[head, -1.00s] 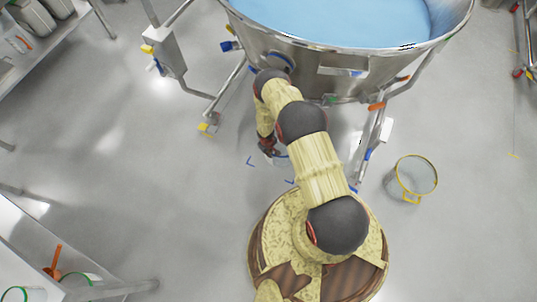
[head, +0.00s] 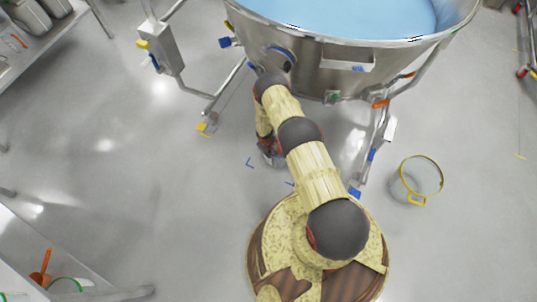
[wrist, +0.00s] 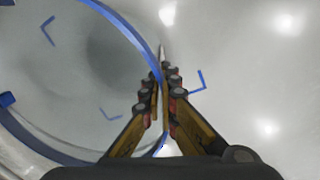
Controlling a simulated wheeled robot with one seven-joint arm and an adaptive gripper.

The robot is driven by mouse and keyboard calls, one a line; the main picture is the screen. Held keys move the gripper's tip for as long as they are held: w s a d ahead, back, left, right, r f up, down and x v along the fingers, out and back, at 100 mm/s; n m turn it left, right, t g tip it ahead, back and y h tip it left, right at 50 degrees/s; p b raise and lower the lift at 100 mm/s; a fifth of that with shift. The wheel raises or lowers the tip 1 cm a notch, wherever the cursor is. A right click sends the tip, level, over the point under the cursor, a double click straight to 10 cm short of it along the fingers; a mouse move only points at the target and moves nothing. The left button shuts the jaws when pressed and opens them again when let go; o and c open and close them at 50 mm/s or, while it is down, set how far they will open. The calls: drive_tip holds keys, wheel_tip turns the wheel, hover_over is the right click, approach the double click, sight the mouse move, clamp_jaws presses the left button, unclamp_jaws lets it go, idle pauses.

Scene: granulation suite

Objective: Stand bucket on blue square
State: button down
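A clear bucket with a blue rim (wrist: 128,32) fills the left of the wrist view. In the head view it is mostly hidden under my arm. My gripper (wrist: 167,80) is closed on the bucket's rim and wall, one finger on each side. My gripper also shows in the head view (head: 267,147), below the big vessel. The blue square is marked by blue corner marks on the floor (head: 249,162). In the wrist view, two marks show through the bucket and one (wrist: 198,82) lies outside it, to the right. I cannot tell whether the bucket touches the floor.
A large steel vessel (head: 310,62) with blue contents stands on legs just beyond my gripper. A clear bucket with a yellow rim (head: 417,180) stands on the floor at right. A steel table (head: 45,245) is at lower left. The floor between is clear.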

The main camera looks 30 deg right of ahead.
drive_tip(key=shift+f, duration=0.1)
drive_tip(key=c, duration=2)
unclamp_jaws()
drive_tip(key=shift+c, duration=0.2)
